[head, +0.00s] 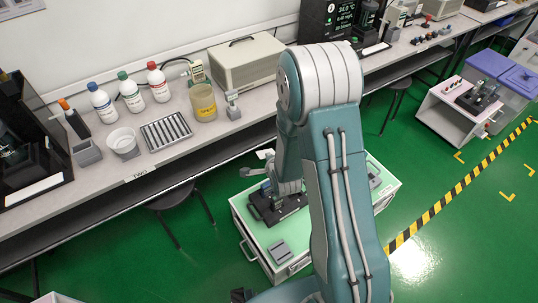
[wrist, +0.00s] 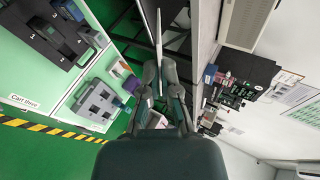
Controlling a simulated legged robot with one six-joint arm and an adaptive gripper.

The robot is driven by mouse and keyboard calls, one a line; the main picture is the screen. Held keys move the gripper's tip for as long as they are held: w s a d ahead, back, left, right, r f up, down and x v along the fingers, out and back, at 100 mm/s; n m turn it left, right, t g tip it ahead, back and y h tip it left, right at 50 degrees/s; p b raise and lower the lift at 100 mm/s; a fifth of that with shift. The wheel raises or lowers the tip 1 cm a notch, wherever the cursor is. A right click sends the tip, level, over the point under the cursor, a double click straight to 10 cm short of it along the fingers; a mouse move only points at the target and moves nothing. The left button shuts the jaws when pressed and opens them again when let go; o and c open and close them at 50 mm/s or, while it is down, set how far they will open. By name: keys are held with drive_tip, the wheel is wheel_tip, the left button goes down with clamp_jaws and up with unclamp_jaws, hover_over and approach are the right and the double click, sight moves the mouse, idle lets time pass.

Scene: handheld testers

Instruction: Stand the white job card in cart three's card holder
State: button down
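The white job card (wrist: 158,28) shows nearly edge-on as a thin white strip in the wrist view. My gripper (wrist: 159,75) is closed around its near end, and the card stands out past the fingertips. In the head view my gripper (head: 262,170) is over the left part of a green-topped cart (head: 245,215), and a small white patch beside it may be the card. A "Cart three" label (wrist: 24,101) is on a pale edge in the wrist view. I cannot make out the card holder for certain. My arm hides much of the cart.
A black tray (head: 262,212) and a small grey unit (head: 281,250) sit on the cart. A long bench (head: 190,155) behind carries bottles, a beaker, and a beige case (head: 247,62).

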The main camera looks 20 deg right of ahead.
drive_tip(key=s+f+n+g, duration=0.1)
drive_tip(key=s+f+g, duration=0.2)
drive_tip(key=f, duration=0.6)
drive_tip(key=s+f+n+g, duration=0.1)
drive_tip(key=s+f+g, duration=0.3)
drive_tip(key=f, duration=0.6)
drive_tip(key=s+f+n+g, duration=0.1)
drive_tip(key=s+f+g, duration=0.3)
drive_tip(key=f, duration=0.6)
drive_tip(key=shift+s+n, duration=0.3)
drive_tip(key=shift+s, duration=0.65)
drive_tip(key=shift+f, duration=2.9)
drive_tip(key=shift+d+f, duration=0.1)
drive_tip(key=shift+f, duration=1.5)
drive_tip(key=c, duration=0.7)
unclamp_jaws()
